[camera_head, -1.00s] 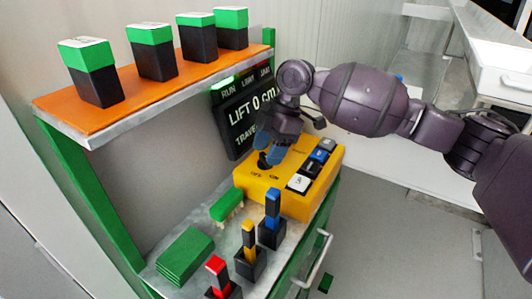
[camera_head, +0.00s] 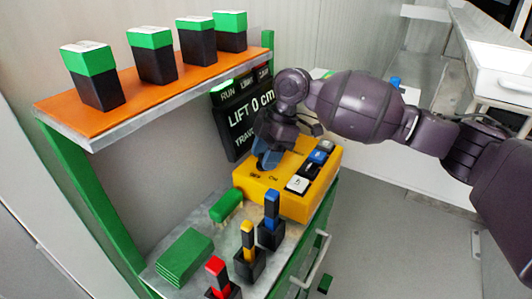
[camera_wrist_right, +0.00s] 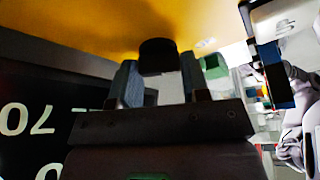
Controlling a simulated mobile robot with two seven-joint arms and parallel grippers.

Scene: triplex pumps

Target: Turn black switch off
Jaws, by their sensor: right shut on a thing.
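The yellow control box (camera_head: 282,203) stands on the metal bench under the display. Its black switch is mostly hidden by my right gripper in the head view; in the right wrist view the black switch (camera_wrist_right: 158,55) stands out from the yellow face, between the two blue-grey fingers. My right gripper (camera_head: 266,160) reaches down at the box's left end and is shut on the switch. The labels beside the switch are too small to read surely. My left gripper is not in view.
White, black and blue buttons (camera_head: 297,184) line the box's right side. The display (camera_head: 245,115) reads "LIFT 0 cm" close behind my gripper. Red, yellow and blue levers (camera_head: 248,240) stand in front. An orange shelf (camera_head: 150,92) holds several green-topped black blocks.

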